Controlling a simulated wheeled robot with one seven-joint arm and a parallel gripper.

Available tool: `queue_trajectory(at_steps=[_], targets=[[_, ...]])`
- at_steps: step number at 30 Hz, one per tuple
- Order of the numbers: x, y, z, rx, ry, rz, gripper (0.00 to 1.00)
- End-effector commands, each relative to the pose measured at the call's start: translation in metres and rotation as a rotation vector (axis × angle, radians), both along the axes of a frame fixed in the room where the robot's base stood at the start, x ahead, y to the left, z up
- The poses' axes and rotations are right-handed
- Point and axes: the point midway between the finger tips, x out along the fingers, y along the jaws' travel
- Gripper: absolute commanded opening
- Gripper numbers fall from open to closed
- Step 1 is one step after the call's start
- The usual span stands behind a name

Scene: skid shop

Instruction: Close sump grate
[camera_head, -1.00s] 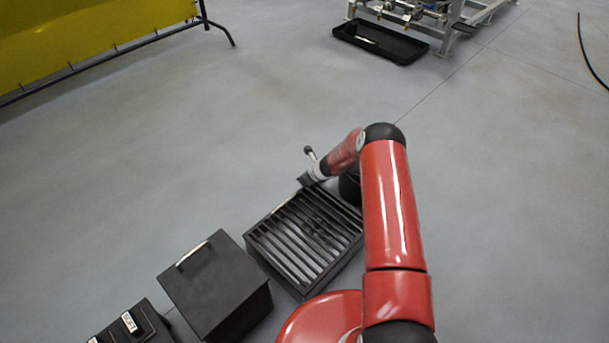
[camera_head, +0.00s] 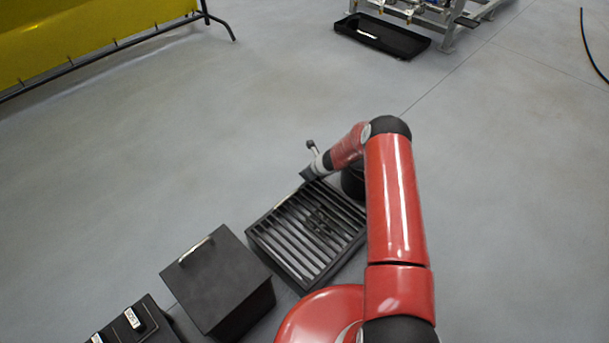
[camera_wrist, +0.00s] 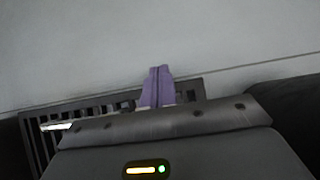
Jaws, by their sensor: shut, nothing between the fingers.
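The sump grate (camera_head: 292,240) is a dark slatted panel lying about flat on a low dark frame on the floor, left of my arm. Dark parts show between its middle slats. My gripper (camera_wrist: 157,86) has purple fingers, pressed together with nothing between them. In the wrist view the fingers overlap the slatted grate (camera_wrist: 85,112), at its far edge; I cannot tell if they touch it. In the head view my wrist is over the grate's far corner, and the fingertips are not clear.
A dark box (camera_head: 215,280) with a handle on its lid stands left of the grate, and a labelled black case (camera_head: 140,325) beyond it. A black tray (camera_head: 385,38) lies by a metal skid frame (camera_head: 450,22) at the back. The floor beyond the grate is clear.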

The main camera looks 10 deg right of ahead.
Motion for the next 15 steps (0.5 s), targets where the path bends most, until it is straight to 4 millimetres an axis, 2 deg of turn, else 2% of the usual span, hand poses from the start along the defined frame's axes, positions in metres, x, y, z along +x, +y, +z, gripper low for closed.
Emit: queue_trajectory(at_steps=[1,9,15], targets=[[0.0,-0.003,0.02,-0.001,-0.002,0.001,0.0],[-0.001,-0.003,0.078,-0.003,-0.003,0.004,0.0],[-0.001,-0.003,0.107,-0.001,-0.001,0.002,0.0]])
